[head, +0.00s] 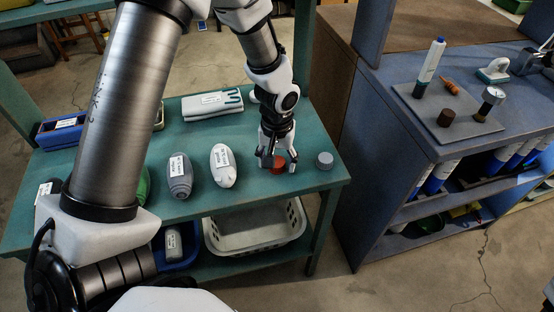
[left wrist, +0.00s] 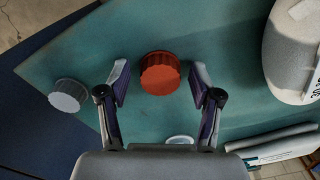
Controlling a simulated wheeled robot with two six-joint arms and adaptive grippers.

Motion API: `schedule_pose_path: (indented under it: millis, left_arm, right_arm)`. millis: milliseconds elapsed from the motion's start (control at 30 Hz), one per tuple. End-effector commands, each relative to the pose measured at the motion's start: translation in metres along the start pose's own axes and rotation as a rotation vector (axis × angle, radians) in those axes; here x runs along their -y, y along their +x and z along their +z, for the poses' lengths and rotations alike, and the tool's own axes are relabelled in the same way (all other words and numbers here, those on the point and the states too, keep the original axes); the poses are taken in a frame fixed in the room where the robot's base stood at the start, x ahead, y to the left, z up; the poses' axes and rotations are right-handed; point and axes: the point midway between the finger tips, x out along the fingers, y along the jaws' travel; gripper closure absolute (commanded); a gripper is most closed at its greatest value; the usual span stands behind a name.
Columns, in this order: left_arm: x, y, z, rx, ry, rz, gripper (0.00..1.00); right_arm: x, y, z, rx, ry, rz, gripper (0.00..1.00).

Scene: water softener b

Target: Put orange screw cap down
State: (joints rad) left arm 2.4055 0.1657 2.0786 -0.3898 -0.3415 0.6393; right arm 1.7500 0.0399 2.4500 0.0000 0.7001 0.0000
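The orange screw cap (head: 279,163) sits on the green table near its right end. It also shows in the left wrist view (left wrist: 160,72), upright and ribbed. My left gripper (head: 278,164) is low over the table at the cap. In the left wrist view the left gripper (left wrist: 160,84) has its fingers spread wide on both sides of the cap, with gaps between, so it is open and not touching it.
A grey cap (head: 324,160) stands just right of the orange one. A white bottle (head: 223,166) and a grey bottle (head: 180,176) lie to the left. Gloves (head: 212,104) lie behind. A blue shelf unit (head: 400,147) stands to the right. A white basket (head: 255,232) is below the tabletop.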

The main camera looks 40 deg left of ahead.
Motion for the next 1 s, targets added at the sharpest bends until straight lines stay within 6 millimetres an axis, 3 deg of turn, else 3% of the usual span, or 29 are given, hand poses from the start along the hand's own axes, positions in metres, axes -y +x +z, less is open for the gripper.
schedule_pose_path:
  millis: [133, 267, 500, 700, 1000]
  left_arm:
    - [0.0, -0.004, 0.0, 0.0, 0.0, 0.0, 0.35]
    - [0.0, -0.02, -0.001, -0.005, 0.001, 0.001, 0.35]
    - [0.0, -0.082, -0.001, -0.005, 0.0, 0.002, 0.35]
    - [0.0, -0.118, -0.001, -0.003, 0.0, 0.0, 0.35]
    - [0.0, -0.125, 0.0, 0.0, 0.0, -0.001, 0.35]
  right_arm:
    - [0.0, -0.003, 0.0, 0.0, 0.0, 0.0, 0.6]
    - [0.0, -0.004, 0.0, 0.0, 0.0, 0.0, 0.6]
    - [0.0, -0.007, 0.0, 0.0, 0.0, 0.0, 0.6]
    - [0.0, -0.009, 0.0, 0.0, 0.0, 0.0, 0.6]
    - [0.0, -0.009, 0.0, 0.0, 0.0, 0.0, 0.6]
